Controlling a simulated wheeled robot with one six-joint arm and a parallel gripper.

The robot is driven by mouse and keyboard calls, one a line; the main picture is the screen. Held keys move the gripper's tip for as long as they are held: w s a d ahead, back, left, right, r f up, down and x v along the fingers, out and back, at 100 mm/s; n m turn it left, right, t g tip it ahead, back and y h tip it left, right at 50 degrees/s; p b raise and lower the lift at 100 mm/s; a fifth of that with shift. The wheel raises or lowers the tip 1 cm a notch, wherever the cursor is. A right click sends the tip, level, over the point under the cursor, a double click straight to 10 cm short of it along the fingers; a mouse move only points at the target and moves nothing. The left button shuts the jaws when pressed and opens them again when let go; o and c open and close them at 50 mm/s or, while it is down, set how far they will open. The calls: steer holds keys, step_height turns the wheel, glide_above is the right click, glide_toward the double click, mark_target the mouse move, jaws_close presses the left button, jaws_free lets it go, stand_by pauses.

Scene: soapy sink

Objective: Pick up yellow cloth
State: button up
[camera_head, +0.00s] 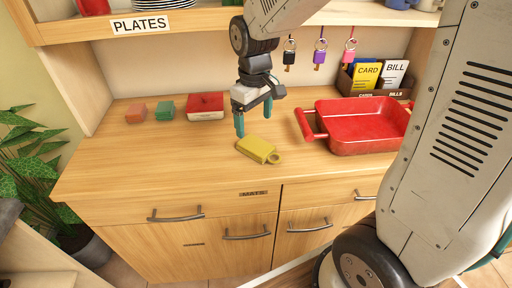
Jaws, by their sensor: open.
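A flat yellow piece (257,149) with a ring at its right end lies on the wooden counter. It is the one loose yellow thing on the counter top; I cannot tell whether it is cloth. My gripper (254,120) hangs above and a little behind it in the picture, with teal fingers pointing down. The fingers are apart with nothing between them. The gripper does not appear to touch the yellow piece, which is fully in view.
A red tray (363,143) with handles stands to the right. A red box (206,113), a green block (165,110) and an orange block (136,113) are at the left. A holder (367,96) with cards stands behind the tray. Keys hang above. The counter's front left is clear.

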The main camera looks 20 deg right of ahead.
mark_target(252, 142)
steer(key=f, duration=0.3)
steer(key=w+f, duration=0.1)
steer(key=f, duration=0.5)
steer(key=shift+w, duration=0.25)
steer(key=shift+r, duration=0.1)
steer(key=shift+c, duration=0.3)
steer(key=c, duration=1.1)
steer(key=shift+r, duration=0.1)
